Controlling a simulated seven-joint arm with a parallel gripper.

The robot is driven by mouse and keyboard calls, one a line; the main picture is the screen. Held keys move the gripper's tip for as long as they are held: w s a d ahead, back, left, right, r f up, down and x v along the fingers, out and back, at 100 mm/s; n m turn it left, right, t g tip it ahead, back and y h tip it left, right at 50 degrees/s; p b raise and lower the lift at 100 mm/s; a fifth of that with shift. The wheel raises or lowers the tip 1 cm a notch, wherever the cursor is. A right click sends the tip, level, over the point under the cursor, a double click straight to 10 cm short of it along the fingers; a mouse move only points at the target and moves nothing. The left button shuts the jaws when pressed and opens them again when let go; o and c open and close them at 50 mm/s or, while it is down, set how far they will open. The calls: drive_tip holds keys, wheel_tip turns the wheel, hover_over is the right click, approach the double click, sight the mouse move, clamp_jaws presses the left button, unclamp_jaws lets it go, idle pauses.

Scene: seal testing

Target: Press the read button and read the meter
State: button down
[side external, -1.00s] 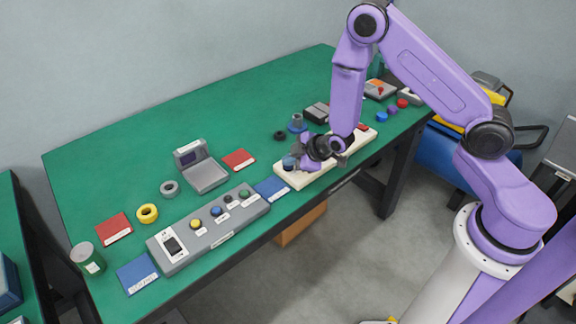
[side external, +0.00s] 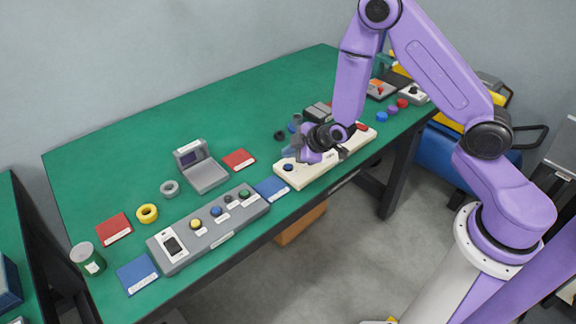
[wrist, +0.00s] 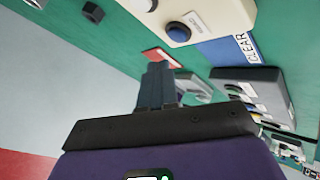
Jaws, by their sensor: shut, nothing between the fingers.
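A cream panel (side external: 312,173) lies along the table's front edge, with a blue button (side external: 288,168) at its left end and a red button (side external: 361,127) near its right end. The blue button also shows in the wrist view (wrist: 178,32), beside a small label too small to read. My gripper (side external: 301,156) is shut and empty, just above the panel and behind the blue button, apart from it. Its fingers (wrist: 155,85) show in the wrist view. A grey hinged device (side external: 205,175) has a small dark screen. No reading is legible.
A blue card (side external: 271,189) lies between the grey box and the panel; its label reads CLEAR in the wrist view (wrist: 235,48). Red cards, rings and a green can (side external: 88,259) sit on the left.

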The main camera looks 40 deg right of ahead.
sight(290, 167)
drive_tip(key=shift+r, duration=1.85)
drive_tip(key=s+a+r+g+y, duration=0.1)
drive_tip(key=s+a+r+g, duration=0.25)
drive_tip(key=s, duration=0.45)
drive_tip(key=s+a+r+g, duration=0.2)
drive_tip(key=s+a+r, duration=0.2)
drive_tip(key=s, duration=0.5)
drive_tip(key=s+d+r+g+h, duration=0.1)
drive_tip(key=s+d+r, duration=0.1)
drive_tip(key=s, duration=0.3)
drive_tip(key=s+d+r+g, duration=0.1)
drive_tip(key=s+d+r, duration=0.1)
drive_tip(key=s, duration=0.4)
drive_tip(key=s+d+r+n+g+h, duration=0.1)
drive_tip(key=s+d+r, duration=0.1)
drive_tip(key=s+d, duration=0.2)
drive_tip(key=shift+s+d+r+h, duration=0.2)
drive_tip(key=shift+s+r+h, duration=0.15)
drive_tip(key=shift+s, duration=0.75)
